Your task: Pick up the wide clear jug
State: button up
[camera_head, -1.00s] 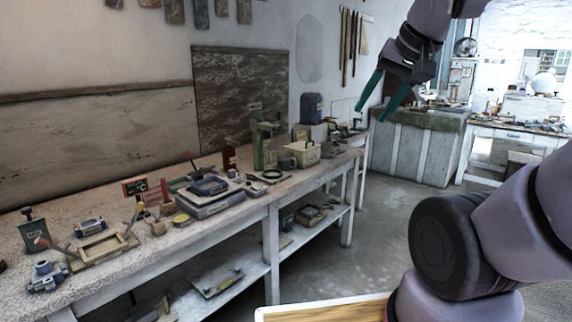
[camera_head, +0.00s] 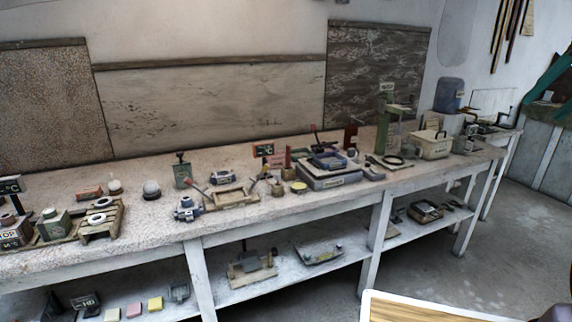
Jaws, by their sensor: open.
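My gripper (camera_head: 543,106) shows only partly at the right edge, with its teal fingers spread apart and nothing seen between them. It hangs in front of the far right background, beyond the end of the long workbench (camera_head: 235,232). I cannot surely make out a wide clear jug. A bluish, rounded container (camera_head: 449,94) stands at the back right end of the bench, to the left of my gripper; it is too small to tell whether it is the jug.
The bench carries a cream box (camera_head: 432,146), a green stand (camera_head: 384,130), a grey-blue tray-like block (camera_head: 330,179) and a wooden frame (camera_head: 232,197). A lower shelf holds more items. Grey floor (camera_head: 510,240) lies open at the right.

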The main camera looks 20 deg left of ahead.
aim_at(409, 148)
jog(key=i+l, duration=0.1)
jog(key=i, duration=0.35)
jog(key=i+l+u, duration=0.1)
jog(key=i, duration=0.35)
jog(key=i+l, duration=0.2)
jog(key=i, duration=0.3)
jog(key=i+l+u, duration=0.1)
jog(key=i, duration=0.35)
jog(key=i+l, duration=0.25)
jog(key=i, duration=0.2)
